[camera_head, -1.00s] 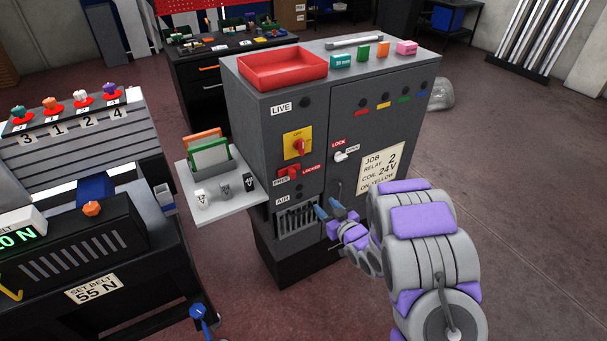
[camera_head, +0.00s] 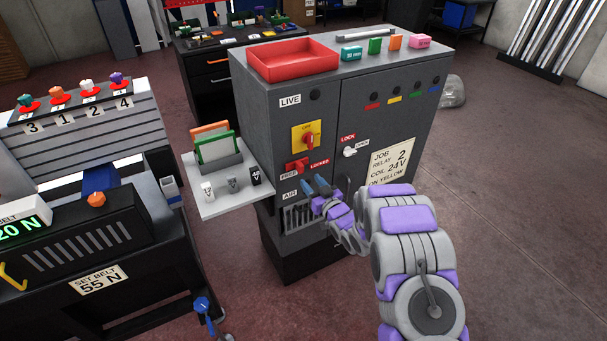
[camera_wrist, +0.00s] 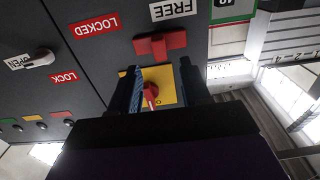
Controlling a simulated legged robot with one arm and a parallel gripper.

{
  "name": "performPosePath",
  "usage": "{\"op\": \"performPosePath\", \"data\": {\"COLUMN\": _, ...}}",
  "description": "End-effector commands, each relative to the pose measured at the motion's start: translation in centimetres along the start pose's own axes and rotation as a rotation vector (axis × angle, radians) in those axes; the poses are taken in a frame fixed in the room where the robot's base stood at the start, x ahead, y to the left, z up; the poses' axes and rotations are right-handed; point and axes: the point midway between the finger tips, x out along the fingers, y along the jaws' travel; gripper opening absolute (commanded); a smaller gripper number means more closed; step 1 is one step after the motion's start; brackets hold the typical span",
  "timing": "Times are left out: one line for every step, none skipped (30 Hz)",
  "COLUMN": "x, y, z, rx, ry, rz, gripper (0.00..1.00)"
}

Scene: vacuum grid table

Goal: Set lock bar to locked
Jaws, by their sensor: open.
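The red lock bar (camera_head: 297,166) is on the cabinet front, between the FREE and LOCKED labels. In the wrist view, which is turned upside down, the lock bar (camera_wrist: 160,46) shows its raised block at the FREE side. My gripper (camera_head: 315,185) is open and empty, just below and right of the bar in the head view. In the wrist view the fingers of my gripper (camera_wrist: 161,68) stand apart with the bar just past their tips. No contact with the bar is visible.
A yellow plate with a red rotary switch (camera_head: 308,138) sits above the bar. A white LOCK/OPEN latch (camera_head: 350,152) is on the door at right. A side shelf (camera_head: 220,200) with cards and small blocks juts out at left. Vent slots (camera_head: 297,215) lie below.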

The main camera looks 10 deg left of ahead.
Motion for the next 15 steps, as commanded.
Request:
{"op": "performPosePath", "data": {"x": 1.0, "y": -0.1, "z": 0.0, "rx": -0.002, "ry": 0.004, "rz": -0.001, "gripper": 0.47}}
{"op": "performPosePath", "data": {"x": 1.5, "y": 0.0, "z": 0.0, "rx": -0.003, "ry": 0.003, "rz": -0.001, "gripper": 0.47}}
{"op": "performPosePath", "data": {"x": 2.1, "y": -0.1, "z": 0.1, "rx": -0.003, "ry": 0.002, "rz": -0.001, "gripper": 0.47}}
{"op": "performPosePath", "data": {"x": 2.5, "y": -0.1, "z": 0.0, "rx": -0.002, "ry": 0.003, "rz": -0.002, "gripper": 0.47}}
{"op": "performPosePath", "data": {"x": 3.0, "y": -0.1, "z": 0.0, "rx": -0.002, "ry": 0.003, "rz": -0.002, "gripper": 0.47}}
{"op": "performPosePath", "data": {"x": 3.5, "y": -0.1, "z": -0.1, "rx": -0.003, "ry": 0.005, "rz": -0.002, "gripper": 0.47}}
{"op": "performPosePath", "data": {"x": 4.0, "y": 0.0, "z": -0.1, "rx": -0.003, "ry": 0.005, "rz": -0.001, "gripper": 0.47}}
{"op": "performPosePath", "data": {"x": 4.3, "y": 0.0, "z": -0.1, "rx": -0.004, "ry": 0.004, "rz": 0.0, "gripper": 0.47}}
{"op": "performPosePath", "data": {"x": 4.8, "y": 0.0, "z": -0.1, "rx": -0.003, "ry": 0.003, "rz": 0.0, "gripper": 0.47}}
{"op": "performPosePath", "data": {"x": 5.0, "y": 0.0, "z": 0.0, "rx": -0.003, "ry": 0.002, "rz": -0.001, "gripper": 0.47}}
{"op": "performPosePath", "data": {"x": 5.3, "y": 0.0, "z": 0.0, "rx": -0.002, "ry": 0.002, "rz": -0.001, "gripper": 0.47}}
{"op": "performPosePath", "data": {"x": 5.6, "y": -0.1, "z": 0.0, "rx": -0.001, "ry": 0.002, "rz": -0.001, "gripper": 0.47}}
{"op": "performPosePath", "data": {"x": 5.8, "y": 0.0, "z": -0.1, "rx": -0.001, "ry": 0.003, "rz": -0.001, "gripper": 0.47}}
{"op": "performPosePath", "data": {"x": 6.0, "y": 0.0, "z": -0.1, "rx": -0.002, "ry": 0.003, "rz": -0.001, "gripper": 0.47}}
{"op": "performPosePath", "data": {"x": 6.2, "y": 0.0, "z": -0.1, "rx": -0.002, "ry": 0.003, "rz": 0.0, "gripper": 0.47}}
